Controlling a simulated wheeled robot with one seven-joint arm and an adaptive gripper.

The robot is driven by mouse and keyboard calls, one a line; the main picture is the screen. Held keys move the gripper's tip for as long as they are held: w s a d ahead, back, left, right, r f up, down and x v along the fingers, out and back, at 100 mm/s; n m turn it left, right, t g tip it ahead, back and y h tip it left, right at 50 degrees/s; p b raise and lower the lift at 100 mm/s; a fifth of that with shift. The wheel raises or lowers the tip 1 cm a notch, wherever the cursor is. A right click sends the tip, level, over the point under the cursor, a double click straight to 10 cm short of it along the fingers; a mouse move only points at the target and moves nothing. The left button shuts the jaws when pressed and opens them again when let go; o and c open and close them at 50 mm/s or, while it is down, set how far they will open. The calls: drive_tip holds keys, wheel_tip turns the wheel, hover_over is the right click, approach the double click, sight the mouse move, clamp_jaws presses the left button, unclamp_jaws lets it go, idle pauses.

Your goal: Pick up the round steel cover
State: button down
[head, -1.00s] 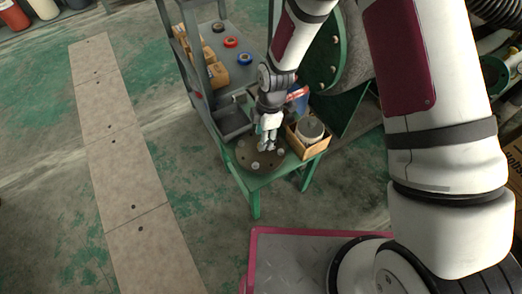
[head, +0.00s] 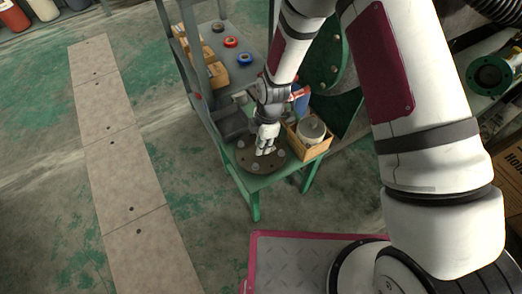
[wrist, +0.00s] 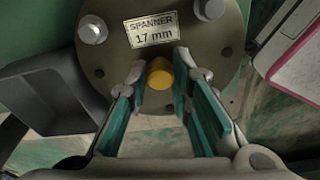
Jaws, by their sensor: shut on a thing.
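The round steel cover (head: 268,164) is a dark disc with pale bolt heads, lying at the green stand's near corner in the head view. In the wrist view the cover (wrist: 218,52) fills the upper middle, with a "SPANNER 17 mm" label, holes and bolts. A yellow knob (wrist: 160,73) stands near its lower edge. My gripper (head: 266,150) is over the cover, pointing down. In the wrist view my gripper (wrist: 160,82) has its teal-padded fingers either side of the yellow knob, shut on it. I cannot tell whether the cover is clear of the stand.
A wooden box (head: 318,151) holding a round pale container stands right of the cover on the green stand (head: 254,187). A grey cart (head: 228,57) behind carries wooden blocks and red, blue and dark round items. Open floor lies left, and a pink-edged plate in front.

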drive_tip(key=shift+r+p, duration=0.6)
drive_tip(key=shift+r, duration=1.05)
drive_tip(key=shift+s+r, duration=0.15)
drive_tip(key=shift+r, duration=0.1)
drive_tip(key=s+d+r+p, duration=0.1)
drive_tip(key=s+d+p, duration=0.1)
drive_tip(key=s, duration=1.3)
drive_tip(key=shift+s+d+r, duration=0.15)
drive_tip(key=shift+s+d, duration=0.1)
drive_tip(key=shift+d, duration=0.25)
drive_tip(key=c, duration=2.2)
unclamp_jaws()
clamp_jaws()
wheel_tip(320, 180, up, 12)
drive_tip(key=p, duration=0.9)
drive_tip(key=shift+w, duration=0.1)
